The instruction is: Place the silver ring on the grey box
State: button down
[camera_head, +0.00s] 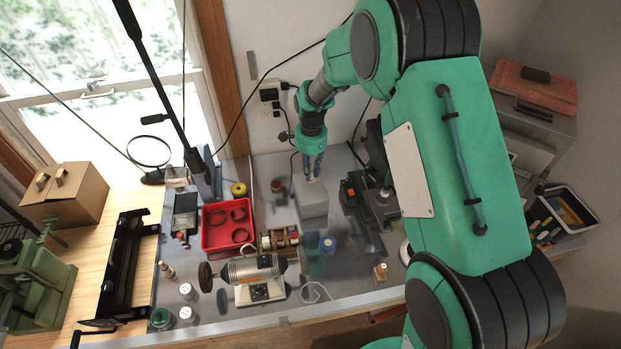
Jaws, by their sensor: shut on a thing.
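The grey box (313,203) stands on the metal worktop near the back wall, in the middle of the view. My gripper (313,179) points down just above the box's top, near its back edge. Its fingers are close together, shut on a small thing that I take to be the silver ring. The ring itself is too small and too covered by the fingers to make out clearly. I cannot tell whether it touches the box.
A red tray (207,236) with dark rings stands left of the box. A dark machine (381,203) stands close on the right. A yellow roll (239,189) lies behind the tray.

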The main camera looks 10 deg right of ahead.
jog(key=shift+f, duration=1.75)
jog(key=shift+f, duration=0.1)
jog(key=c, duration=1.6)
grip_release()
jog(key=shift+c, duration=0.2)
notch_tip(320, 180, up, 11)
jog(key=shift+r, duration=0.6)
